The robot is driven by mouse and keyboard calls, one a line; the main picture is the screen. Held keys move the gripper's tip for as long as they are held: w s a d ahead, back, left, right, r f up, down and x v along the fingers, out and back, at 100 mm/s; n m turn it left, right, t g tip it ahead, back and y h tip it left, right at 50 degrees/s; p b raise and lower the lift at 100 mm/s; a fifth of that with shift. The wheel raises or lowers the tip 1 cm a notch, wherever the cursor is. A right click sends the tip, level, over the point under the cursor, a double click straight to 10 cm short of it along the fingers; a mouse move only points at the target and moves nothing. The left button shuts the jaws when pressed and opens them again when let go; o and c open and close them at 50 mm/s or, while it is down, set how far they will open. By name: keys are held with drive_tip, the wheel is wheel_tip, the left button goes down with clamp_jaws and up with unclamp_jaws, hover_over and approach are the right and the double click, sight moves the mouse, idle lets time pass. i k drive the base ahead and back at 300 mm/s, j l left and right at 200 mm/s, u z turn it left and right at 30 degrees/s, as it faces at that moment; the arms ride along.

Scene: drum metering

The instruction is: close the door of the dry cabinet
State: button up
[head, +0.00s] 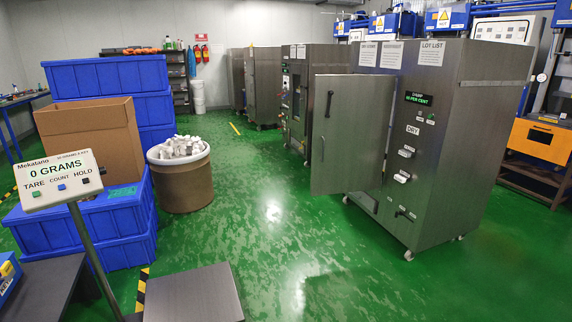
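The dry cabinet (455,160) is a tall grey metal cabinet on casters at the right, with a DRY label and a lit humidity display reading in per cent on its near side. Its grey door (352,120) stands open, swung out to the left of the cabinet. A dark upright handle (329,103) is on the door's upper left, and another handle (322,148) shows lower down. The inside of the cabinet is hidden by the door. My gripper is not in view.
Open green floor (270,225) lies in front of the door. A drum of white pieces (181,185), blue crates (120,215) and a cardboard box (90,140) stand left. A scale display (60,180) and a grey platform (193,295) are nearest. More metal cabinets (262,85) stand behind.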

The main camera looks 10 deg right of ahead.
sight(349, 148)
drive_tip(key=i+l+z, duration=0.15)
drive_tip(key=i, duration=0.85)
drive_tip(key=i+z, duration=0.2)
drive_tip(key=i, duration=0.75)
drive_tip(key=i+j+z, duration=0.15)
drive_tip(key=i, duration=0.85)
drive_tip(key=i+j, duration=0.25)
drive_tip(key=i, duration=0.2)
drive_tip(key=i+j+z, duration=0.15)
drive_tip(key=i+j, duration=0.15)
drive_tip(key=i, duration=0.2)
